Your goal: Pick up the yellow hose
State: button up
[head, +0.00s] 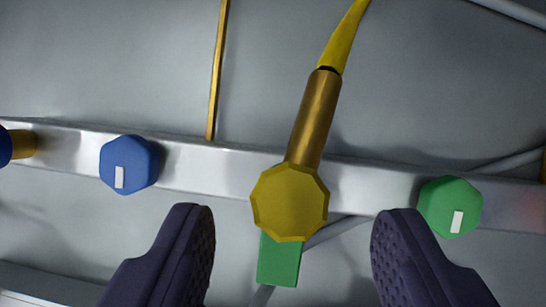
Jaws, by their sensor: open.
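The yellow hose (344,39) runs in from the top of the head view and joins a brass-coloured tube (315,119). A faceted yellow cap or knob (290,202) sits at the tube's lower end, over a silver rail. A green block (279,260) shows just below the yellow cap. My gripper (292,232) is open, with one dark textured finger on each side of the yellow cap and green block. Both fingers look apart from them. The gap between the fingers holds nothing gripped.
The silver rail (225,162) crosses the view. A blue knob (129,164) is on it at left, and a green knob (450,207) at right, close to my right finger. A thin brass rod (217,70) rises from the rail. Grey pipes show at right.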

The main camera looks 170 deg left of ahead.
aim_at(292, 241)
jog(key=b+x, duration=0.1)
jog(key=x, duration=0.3)
jog(key=shift+w+a+f, duration=0.1)
jog(key=shift+a+f, duration=0.05)
jog(key=shift+c, duration=0.6)
jog(key=c, duration=1)
jog(key=shift+o, duration=0.2)
jog(key=shift+r, duration=0.2)
notch_tip(292, 241, up, 4)
jog(key=shift+f+p, duration=0.2)
jog(key=shift+p, duration=0.5)
jog(key=s+d+r, duration=0.1)
jog(key=s+d, duration=0.2)
jog(key=s, duration=0.4)
jog(key=s+d+r+p, duration=0.1)
jog(key=s+d, duration=0.2)
jog(key=s, duration=0.5)
